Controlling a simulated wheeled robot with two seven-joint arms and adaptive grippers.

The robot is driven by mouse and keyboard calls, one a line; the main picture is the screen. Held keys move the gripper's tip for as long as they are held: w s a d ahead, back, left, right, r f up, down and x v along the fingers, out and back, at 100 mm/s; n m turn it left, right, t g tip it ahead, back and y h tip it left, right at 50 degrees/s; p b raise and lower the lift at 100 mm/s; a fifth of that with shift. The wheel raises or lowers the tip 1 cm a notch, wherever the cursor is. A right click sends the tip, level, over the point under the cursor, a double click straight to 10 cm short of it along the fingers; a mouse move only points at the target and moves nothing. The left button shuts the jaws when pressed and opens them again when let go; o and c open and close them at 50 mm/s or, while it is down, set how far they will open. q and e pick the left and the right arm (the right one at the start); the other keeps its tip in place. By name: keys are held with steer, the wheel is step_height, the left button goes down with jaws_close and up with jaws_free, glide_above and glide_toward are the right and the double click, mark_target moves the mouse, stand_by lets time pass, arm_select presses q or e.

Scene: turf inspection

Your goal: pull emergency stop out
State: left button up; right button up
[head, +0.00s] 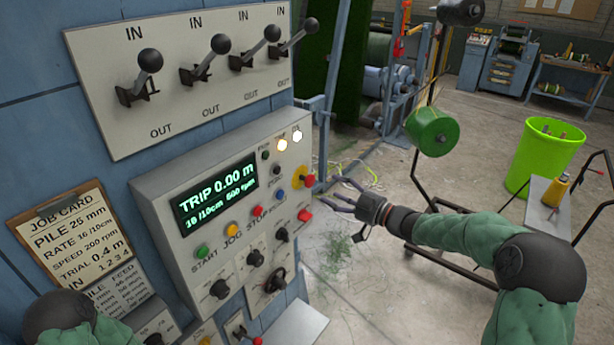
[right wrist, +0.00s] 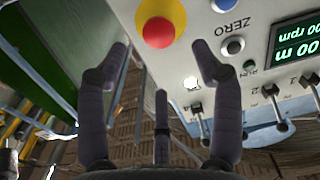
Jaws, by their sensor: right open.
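The emergency stop (head: 309,181) is a red mushroom head on a yellow base, at the right edge of the grey control panel (head: 160,205). In the right wrist view the emergency stop (right wrist: 158,32) shows at the top, ahead of and between the fingertips. My right gripper (head: 338,192) is open and empty, just to the right of the button, with its fingers pointing at the panel. A small gap shows between them. In the right wrist view, my right gripper (right wrist: 161,48) has its fingers spread wide. My left gripper is out of view.
The display (head: 215,193) reads TRIP 0.00 m. A red button (head: 304,216) sits below the emergency stop. Several levers (head: 205,60) stand on the plate above. A green roller (head: 432,131) on a frame and a lime bin (head: 540,160) stand to the right.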

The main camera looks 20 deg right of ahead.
mark_target(312, 182)
steer(key=p+x, duration=0.1)
steer(key=x, duration=0.8)
steer(key=shift+w+a, duration=0.1)
steer(key=shift+w, duration=0.1)
